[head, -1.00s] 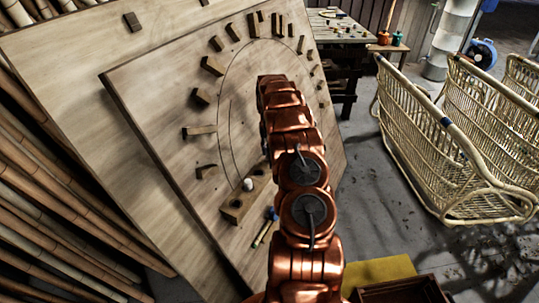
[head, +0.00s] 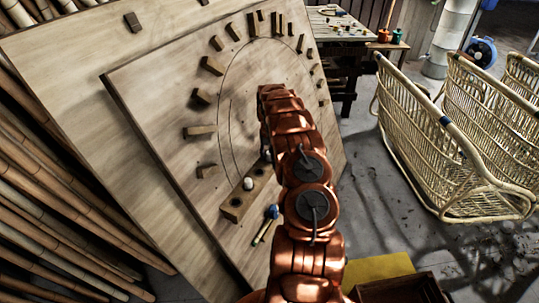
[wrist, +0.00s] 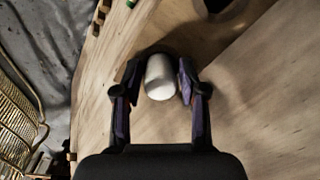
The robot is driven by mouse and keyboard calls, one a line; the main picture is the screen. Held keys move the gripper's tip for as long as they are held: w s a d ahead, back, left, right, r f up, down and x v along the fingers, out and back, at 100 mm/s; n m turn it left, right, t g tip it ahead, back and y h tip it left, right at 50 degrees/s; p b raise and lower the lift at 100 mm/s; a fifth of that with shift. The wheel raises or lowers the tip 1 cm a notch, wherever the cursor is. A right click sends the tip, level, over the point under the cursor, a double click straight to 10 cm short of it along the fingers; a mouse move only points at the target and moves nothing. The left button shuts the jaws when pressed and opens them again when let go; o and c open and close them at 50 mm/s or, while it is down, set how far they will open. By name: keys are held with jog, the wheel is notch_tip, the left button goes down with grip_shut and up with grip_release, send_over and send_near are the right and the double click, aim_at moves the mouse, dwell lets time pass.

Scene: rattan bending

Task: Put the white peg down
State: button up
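In the wrist view, my gripper (wrist: 160,85) has its two dark fingers on either side of a white peg (wrist: 161,78), and it looks shut on it. The peg is short and rounded, and its end faces the camera. In the head view, a white peg (head: 248,184) stands in a wooden block (head: 236,206) with dark holes, low on the sloping board. A small pale thing (head: 267,155) shows beside my arm there; I cannot tell whether it is the held peg. My gripper is hidden behind my arm in the head view.
The wooden board (head: 165,110) carries several wooden blocks along a curved line. A blue-headed tool (head: 271,213) lies below the peg block. Bamboo poles (head: 60,210) lean at left. Rattan frames (head: 450,140) stand at right, and a work table (head: 345,25) is behind.

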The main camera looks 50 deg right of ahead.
jog(key=shift+o, duration=0.7)
jog(key=shift+r, duration=0.15)
notch_tip(320, 180, up, 11)
jog(key=b, duration=0.3)
jog(key=s+a+r+n, duration=0.2)
jog(key=a+r, duration=1)
jog(key=a, duration=0.5)
jog(key=s+a+r+n+g, duration=0.1)
jog(key=s+a+r, duration=0.25)
jog(key=a, duration=0.35)
jog(key=s+a+r+n, duration=0.1)
jog(key=s+a+r, duration=0.1)
jog(key=s+a, duration=0.3)
jog(key=s+a+f+n, duration=0.1)
jog(key=s+a, duration=0.8)
jog(key=s, duration=0.4)
jog(key=s+a+n, duration=0.2)
jog(key=s+a, duration=0.7)
jog(key=s, duration=0.4)
jog(key=shift+s+f+n+g, duration=0.2)
jog(key=shift+f+n+g, duration=0.1)
jog(key=shift+f+g, duration=0.1)
